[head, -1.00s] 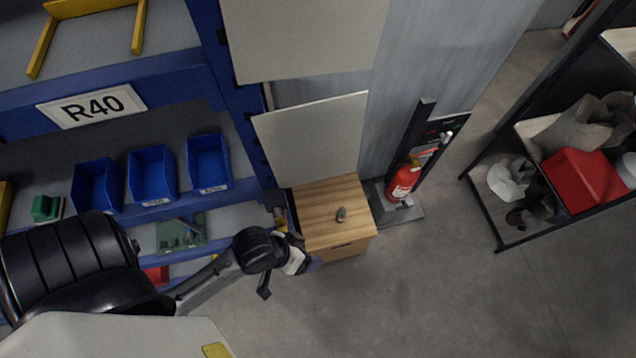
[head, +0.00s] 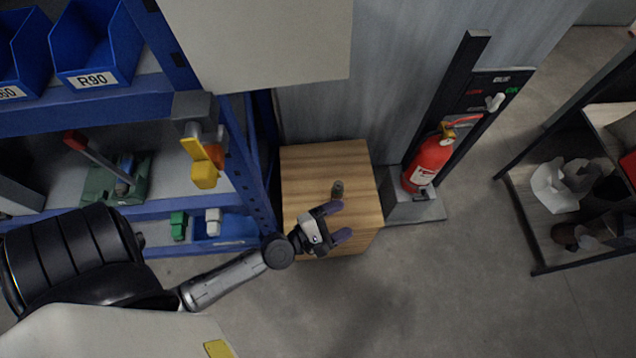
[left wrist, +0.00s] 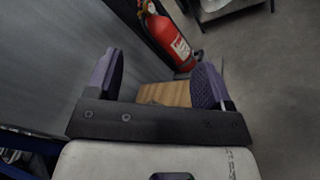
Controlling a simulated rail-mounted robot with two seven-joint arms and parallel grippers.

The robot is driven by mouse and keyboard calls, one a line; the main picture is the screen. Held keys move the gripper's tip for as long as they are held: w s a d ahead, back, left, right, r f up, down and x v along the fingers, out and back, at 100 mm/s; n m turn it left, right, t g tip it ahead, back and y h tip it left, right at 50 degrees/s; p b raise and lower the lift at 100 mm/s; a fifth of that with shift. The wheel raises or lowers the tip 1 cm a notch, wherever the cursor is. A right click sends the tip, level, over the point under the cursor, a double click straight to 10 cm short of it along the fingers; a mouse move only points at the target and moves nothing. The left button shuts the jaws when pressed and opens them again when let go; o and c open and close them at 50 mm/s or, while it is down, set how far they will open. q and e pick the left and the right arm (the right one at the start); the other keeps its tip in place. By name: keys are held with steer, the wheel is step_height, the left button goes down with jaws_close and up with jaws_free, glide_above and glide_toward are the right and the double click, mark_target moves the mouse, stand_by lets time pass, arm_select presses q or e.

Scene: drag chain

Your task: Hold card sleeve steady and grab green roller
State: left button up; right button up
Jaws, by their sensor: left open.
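My left gripper (head: 337,222) is open and empty in the head view, over the front right part of a wooden cabinet (head: 308,177). Its purple fingers are spread in the left wrist view (left wrist: 157,77), with a strip of wood showing between them. My right gripper is not in view. I cannot make out a card sleeve for certain. A small green object (head: 178,225) stands on the low shelf at left beside a white one; I cannot tell whether it is the green roller. The gripper is well to the right of it.
A small dark metallic piece (head: 338,188) is on the cabinet top, just beyond my fingers. A red fire extinguisher (head: 428,163) stands right of the cabinet. A blue shelf rack (head: 243,170) is at left, and a dark rack (head: 533,215) at right. The floor between is clear.

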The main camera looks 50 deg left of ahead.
mark_target(334, 195)
arm_select(q)
steer(key=a+f+n+y+b, duration=0.2)
steer(key=f+n+y+b, duration=0.1)
steer(key=f, duration=0.3)
steer(key=a+f+n+y+b, duration=0.3)
steer(key=f+n+b, duration=0.2)
steer(key=f+n, duration=0.1)
steer(key=a+f+n+y+b, duration=0.3)
steer(key=f+n+b, duration=0.2)
steer(key=f, duration=0.2)
steer(key=shift+w+f, duration=0.1)
steer(key=shift+w, duration=0.25)
steer(key=shift+w+a+f+n+y+b, duration=0.1)
steer(key=shift+a+f+n+y+b, duration=0.3)
steer(key=shift+n, duration=0.3)
steer(key=shift+w+f, duration=0.15)
steer(key=shift+w, duration=0.05)
steer(key=b+x, duration=0.1)
steer(key=x, duration=1)
steer(key=shift+w, duration=0.25)
steer(key=shift+w+a, duration=0.25)
steer(key=shift+w, duration=0.45)
steer(key=c, duration=1)
